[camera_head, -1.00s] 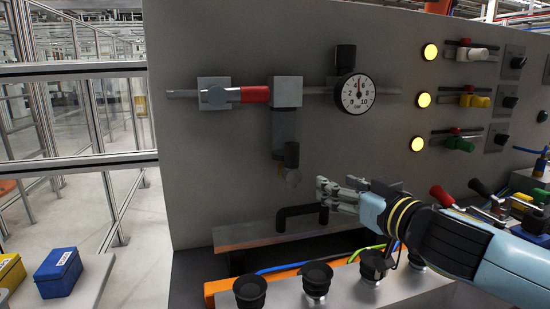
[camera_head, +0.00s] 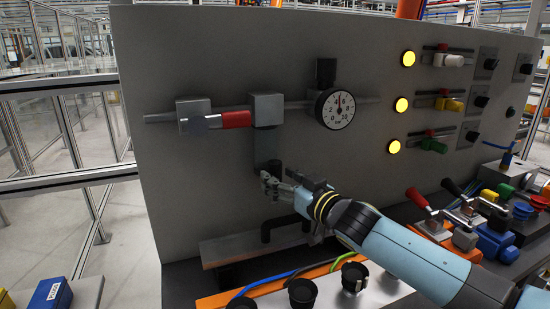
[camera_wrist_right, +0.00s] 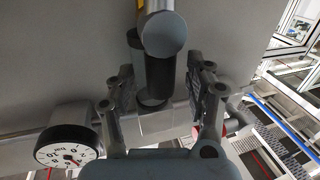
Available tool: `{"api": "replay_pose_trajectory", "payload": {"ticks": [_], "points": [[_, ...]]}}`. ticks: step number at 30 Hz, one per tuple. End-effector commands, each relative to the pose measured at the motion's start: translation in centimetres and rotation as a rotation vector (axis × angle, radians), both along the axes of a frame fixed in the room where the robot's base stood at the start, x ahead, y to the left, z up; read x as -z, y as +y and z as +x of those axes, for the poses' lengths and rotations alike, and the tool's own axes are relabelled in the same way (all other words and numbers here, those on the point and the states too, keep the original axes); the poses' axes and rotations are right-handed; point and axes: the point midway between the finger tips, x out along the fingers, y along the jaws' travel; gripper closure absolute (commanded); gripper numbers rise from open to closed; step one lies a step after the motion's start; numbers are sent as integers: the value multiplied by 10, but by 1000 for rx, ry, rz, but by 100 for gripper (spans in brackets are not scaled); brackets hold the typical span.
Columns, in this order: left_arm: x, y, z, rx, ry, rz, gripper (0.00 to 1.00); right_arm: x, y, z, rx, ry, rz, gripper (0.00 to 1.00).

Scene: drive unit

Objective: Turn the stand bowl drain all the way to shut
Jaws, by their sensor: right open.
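The filter unit's grey bowl (camera_head: 268,145) hangs below a square block on the pipe of the grey panel. The dark drain fitting (camera_head: 275,167) is at the bowl's lower end, partly hidden by my right gripper (camera_head: 268,185). In the right wrist view, the drain's round grey end (camera_wrist_right: 163,36) lies beyond the fingertips, roughly in line with the gap between them. My right gripper (camera_wrist_right: 161,72) is open, with one finger on each side of the dark bowl and drain area. I cannot tell whether either finger touches the drain. My left gripper is out of view.
A red-handled lever (camera_head: 236,119) and a pressure gauge (camera_head: 335,108) sit on the same pipe. A black bent handle (camera_head: 282,226) stands just below my gripper. Black round knobs (camera_head: 302,293) line the bench front. Yellow lamps and coloured levers are to the right.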

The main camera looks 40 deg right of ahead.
Motion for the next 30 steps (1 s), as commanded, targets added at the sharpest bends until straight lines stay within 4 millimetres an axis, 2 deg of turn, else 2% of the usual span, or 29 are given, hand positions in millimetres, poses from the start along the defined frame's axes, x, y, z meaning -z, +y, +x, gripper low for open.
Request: {"api": "replay_pose_trajectory", "payload": {"ticks": [1, 6, 17, 27, 30], "points": [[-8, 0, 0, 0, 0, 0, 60, -5, -1, 8, 3, -3, 1, 46], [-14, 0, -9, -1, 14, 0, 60, -1, 0, 22, 2, -1, 0, 46], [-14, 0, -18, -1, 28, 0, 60, 1, 0, 26, 1, 0, 0, 46], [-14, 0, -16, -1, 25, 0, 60, 1, 0, 26, 1, 0, -1, 90], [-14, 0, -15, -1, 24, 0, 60, 1, 0, 26, 1, 0, -1, 100]]}}
